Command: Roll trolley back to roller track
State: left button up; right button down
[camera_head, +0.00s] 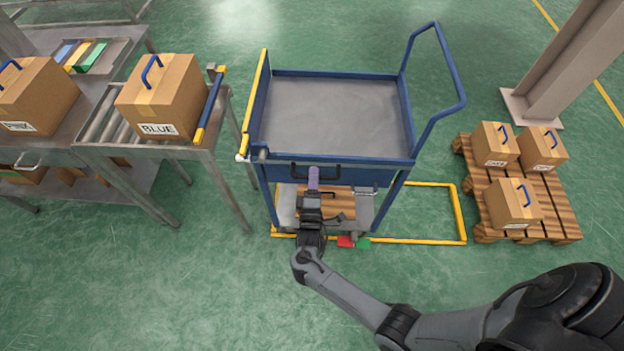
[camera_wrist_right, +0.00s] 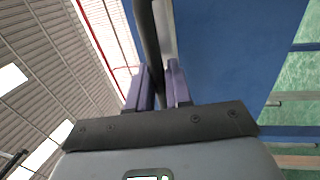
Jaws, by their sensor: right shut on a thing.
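The blue trolley (camera_head: 335,115) with its bare grey top stands in the middle of the head view, with a push bar on its right and a yellow bar on its left edge. My right gripper (camera_head: 314,178) is at the black handle (camera_head: 328,172) on its near side. In the right wrist view the purple fingers (camera_wrist_right: 157,88) are shut on the dark handle bar (camera_wrist_right: 147,40), beside the blue panel. The roller track (camera_head: 100,128) lies left of the trolley, with a floor gap between them. A box marked BLUE (camera_head: 163,100) sits on the track. My left gripper is not in view.
A yellow floor outline (camera_head: 461,215) extends right from under the trolley. Farther right are a wooden pallet (camera_head: 560,222) with 3 boxes and a grey column (camera_head: 560,70). Red (camera_head: 346,241) and green (camera_head: 363,243) pieces show at the trolley's base. Floor in front is clear.

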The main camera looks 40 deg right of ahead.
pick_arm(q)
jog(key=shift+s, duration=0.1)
pick_arm(e)
jog(key=shift+a, duration=0.1)
jog(key=c, duration=1.4)
grip_release()
jog(key=shift+o, duration=0.9)
jog(key=shift+w, duration=0.15)
jog(key=shift+a, duration=0.1)
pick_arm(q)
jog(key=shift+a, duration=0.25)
pick_arm(e)
jog(key=shift+r, duration=0.1)
